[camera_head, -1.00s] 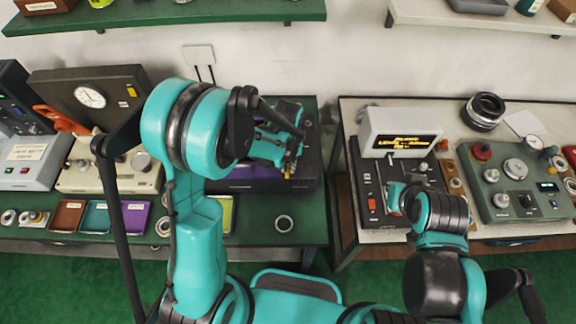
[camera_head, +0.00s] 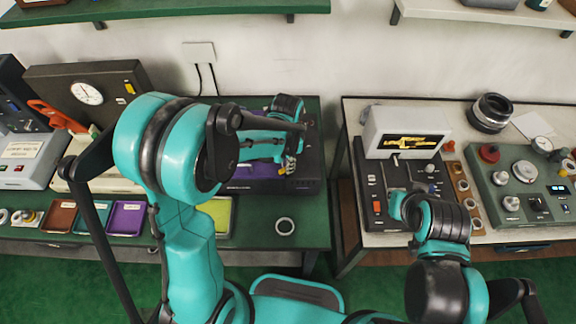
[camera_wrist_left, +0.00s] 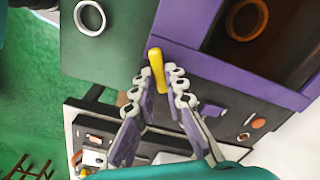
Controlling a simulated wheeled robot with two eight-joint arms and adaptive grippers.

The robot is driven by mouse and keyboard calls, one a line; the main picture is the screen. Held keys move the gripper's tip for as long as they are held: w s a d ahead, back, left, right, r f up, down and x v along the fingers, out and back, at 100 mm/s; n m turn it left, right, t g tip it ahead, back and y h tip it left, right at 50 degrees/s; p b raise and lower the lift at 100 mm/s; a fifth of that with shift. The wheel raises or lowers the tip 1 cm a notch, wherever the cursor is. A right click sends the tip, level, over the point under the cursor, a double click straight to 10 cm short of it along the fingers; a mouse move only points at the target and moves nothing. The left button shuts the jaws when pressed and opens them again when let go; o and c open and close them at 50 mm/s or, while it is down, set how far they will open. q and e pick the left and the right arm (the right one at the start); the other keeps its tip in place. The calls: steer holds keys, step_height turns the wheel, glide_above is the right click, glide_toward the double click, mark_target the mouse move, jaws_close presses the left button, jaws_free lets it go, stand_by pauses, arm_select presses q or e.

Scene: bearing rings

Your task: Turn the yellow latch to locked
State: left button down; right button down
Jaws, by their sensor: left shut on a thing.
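The yellow latch (camera_wrist_left: 157,68) is a small rounded bar at the edge of a purple and dark grey box (camera_wrist_left: 205,50) in the left wrist view. It lies nearly along the picture's height, slightly tilted. My left gripper (camera_wrist_left: 156,82) has its fingers on either side of the latch and is shut on it. In the head view my left gripper (camera_head: 288,160) is at the right part of the box, and its forearm hides much of the box. My right gripper (camera_head: 398,205) is above the black console, its fingers too small and covered to judge.
A pale ring (camera_head: 285,226) lies on the green table in front of the box. An orange-brown ring (camera_wrist_left: 245,18) sits in the box's dark recess. A black console with a lit display (camera_head: 408,145) stands on the right table. Small coloured trays (camera_head: 126,218) are at left.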

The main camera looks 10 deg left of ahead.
arm_select(q)
steer(key=m, duration=0.3)
steer(key=m+b, duration=0.1)
steer(key=m, duration=0.2)
steer(key=shift+w+a, duration=0.1)
steer(key=shift+w, duration=0.1)
stand_by(0.4)
steer(key=c, duration=1.6)
jaws_free()
steer(key=shift+o, duration=0.2)
step_height(320, 180, up, 12)
